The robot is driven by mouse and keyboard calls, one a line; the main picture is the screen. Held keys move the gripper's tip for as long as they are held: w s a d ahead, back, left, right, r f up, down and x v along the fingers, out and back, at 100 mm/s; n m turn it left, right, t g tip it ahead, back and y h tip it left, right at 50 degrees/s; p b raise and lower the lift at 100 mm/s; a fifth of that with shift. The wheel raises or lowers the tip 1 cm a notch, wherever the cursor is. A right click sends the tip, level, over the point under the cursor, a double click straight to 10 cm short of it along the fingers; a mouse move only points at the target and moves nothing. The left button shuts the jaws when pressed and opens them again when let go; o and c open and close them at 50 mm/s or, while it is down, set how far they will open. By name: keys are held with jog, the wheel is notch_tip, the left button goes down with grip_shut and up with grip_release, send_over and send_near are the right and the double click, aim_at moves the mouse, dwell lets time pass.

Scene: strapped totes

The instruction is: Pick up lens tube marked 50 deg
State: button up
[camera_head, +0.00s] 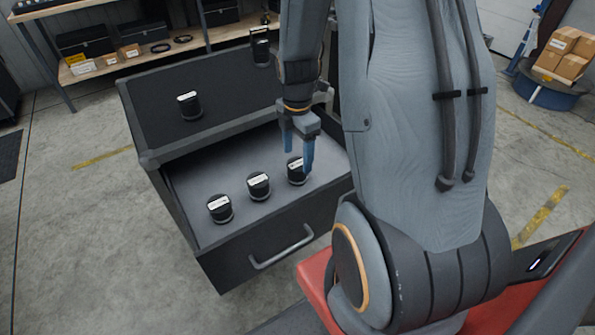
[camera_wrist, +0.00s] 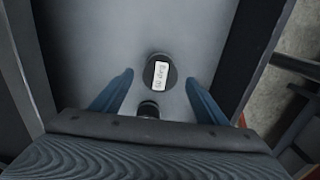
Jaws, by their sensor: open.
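Three black lens tubes with white labels stand upright in the open drawer: a left one (camera_head: 220,209), a middle one (camera_head: 259,186) and a right one (camera_head: 296,172). My gripper (camera_head: 297,150) is open and empty above the right one. In the wrist view a labelled tube (camera_wrist: 160,71) lies between and just beyond my open fingertips (camera_wrist: 159,77), with no contact visible. Its label is upside down and blurred; it ends in "deg", but I cannot tell whether the number is 50 or 60. The head view labels are unreadable.
The drawer (camera_head: 285,228) stands out from a dark cabinet (camera_head: 150,105). Another tube (camera_head: 189,106) stands on the cabinet top, and one more dark labelled item (camera_head: 260,46) is behind it. In the wrist view a second dark piece (camera_wrist: 148,109) is partly hidden by my gripper. Drawer walls are close.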

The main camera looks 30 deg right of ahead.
aim_at(297, 164)
notch_tip(297, 164, down, 4)
jog(key=shift+s+r+p, duration=0.1)
jog(key=shift+r+p, duration=0.15)
jog(key=shift+p, duration=0.55)
jog(key=shift+f, duration=0.8)
jog(key=shift+c, duration=0.5)
jog(key=c, duration=1.3)
jog(key=shift+o, duration=0.2)
jog(key=shift+r, duration=0.1)
